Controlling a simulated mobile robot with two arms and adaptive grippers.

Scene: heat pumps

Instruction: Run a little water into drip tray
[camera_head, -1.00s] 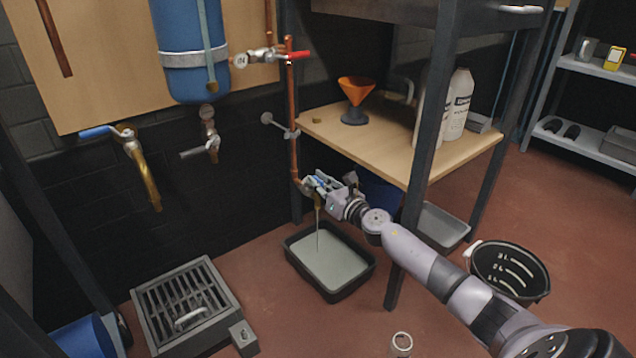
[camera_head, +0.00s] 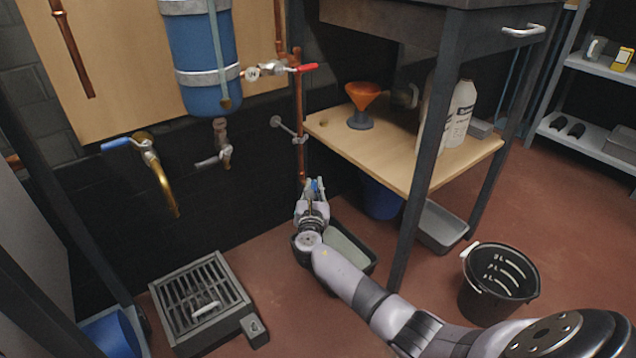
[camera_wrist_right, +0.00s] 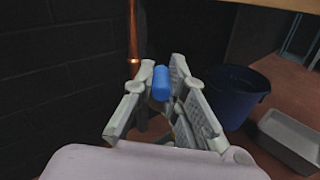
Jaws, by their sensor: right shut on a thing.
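The black drip tray (camera_head: 352,266) stands on the floor, with pale liquid in it; my right arm hides its left part. My right gripper (camera_head: 314,190) is at the foot of the copper pipe (camera_head: 300,130), above the tray's far edge. In the right wrist view its fingers (camera_wrist_right: 162,98) are closed around a small blue handle (camera_wrist_right: 161,83), the lever of a tap at the pipe's lower end. The tap's body and spout are mostly hidden, and I cannot see whether water runs. The left gripper is out of view.
A table leg (camera_head: 424,160) stands close to the right of my arm. A grey tray (camera_head: 442,226), a blue bucket (camera_wrist_right: 233,92) and a black bucket (camera_head: 498,285) are on the floor to the right. A floor drain grate (camera_head: 200,300) lies at front left.

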